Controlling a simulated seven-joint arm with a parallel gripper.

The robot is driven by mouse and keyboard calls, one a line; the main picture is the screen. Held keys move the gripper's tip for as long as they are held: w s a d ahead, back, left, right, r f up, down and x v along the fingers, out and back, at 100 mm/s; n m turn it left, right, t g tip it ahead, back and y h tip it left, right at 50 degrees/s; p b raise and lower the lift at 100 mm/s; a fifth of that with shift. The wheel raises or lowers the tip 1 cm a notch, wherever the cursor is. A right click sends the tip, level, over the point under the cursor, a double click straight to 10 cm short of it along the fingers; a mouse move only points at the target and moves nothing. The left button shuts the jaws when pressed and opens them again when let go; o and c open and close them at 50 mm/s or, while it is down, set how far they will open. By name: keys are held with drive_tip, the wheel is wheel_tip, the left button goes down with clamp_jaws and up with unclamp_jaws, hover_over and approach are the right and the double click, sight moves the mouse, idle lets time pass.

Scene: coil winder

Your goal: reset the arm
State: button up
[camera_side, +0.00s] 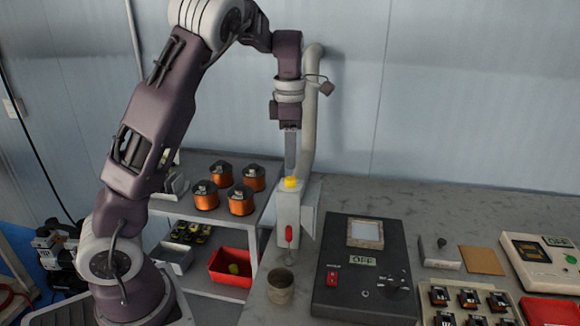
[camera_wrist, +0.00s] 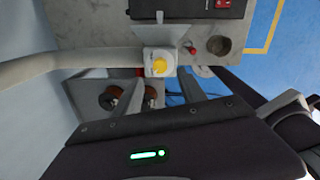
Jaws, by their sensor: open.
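My gripper (camera_side: 290,172) hangs at the end of my arm, pointing straight down. In the side view its grey fingers overlap edge-on, just above a yellow button (camera_side: 291,182) on top of a pale grey post-mounted box (camera_side: 287,212). In the wrist view the fingers (camera_wrist: 162,82) stand apart with nothing held between them, and the yellow button (camera_wrist: 159,66) shows just beyond their tips. I cannot tell whether the fingers touch the button. A red handle (camera_side: 289,233) is on the box's front.
Copper coils (camera_side: 240,199) stand on the shelf (camera_side: 170,206), left of the box. A red bin (camera_side: 231,267) sits lower down. A grey cup (camera_side: 280,286) and a black control panel (camera_side: 362,270) reading OFF are on the bench. A thick pipe (camera_side: 311,110) rises close behind my gripper.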

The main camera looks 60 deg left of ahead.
drive_tip(key=shift+r, duration=0.35)
drive_tip(key=shift+s+d+r, duration=0.15)
drive_tip(key=shift+d, duration=0.05)
drive_tip(key=s+d+r+m+t+h, duration=0.2)
drive_tip(key=s+d+r+m, duration=0.4)
drive_tip(key=s+d+m, duration=0.5)
drive_tip(key=s+d+f+m+t, duration=0.1)
drive_tip(key=s+d+m, duration=0.2)
drive_tip(key=s+m, duration=0.3)
drive_tip(key=s+d+m+t+y, duration=0.1)
drive_tip(key=s+d+m+t, duration=0.1)
drive_tip(key=s+m, duration=0.5)
drive_tip(key=d+m, duration=0.1)
drive_tip(key=m, duration=0.4)
drive_tip(key=shift+s+d+f+y, duration=0.2)
drive_tip(key=shift+d+f+y, duration=0.1)
drive_tip(key=shift+d+f, duration=0.1)
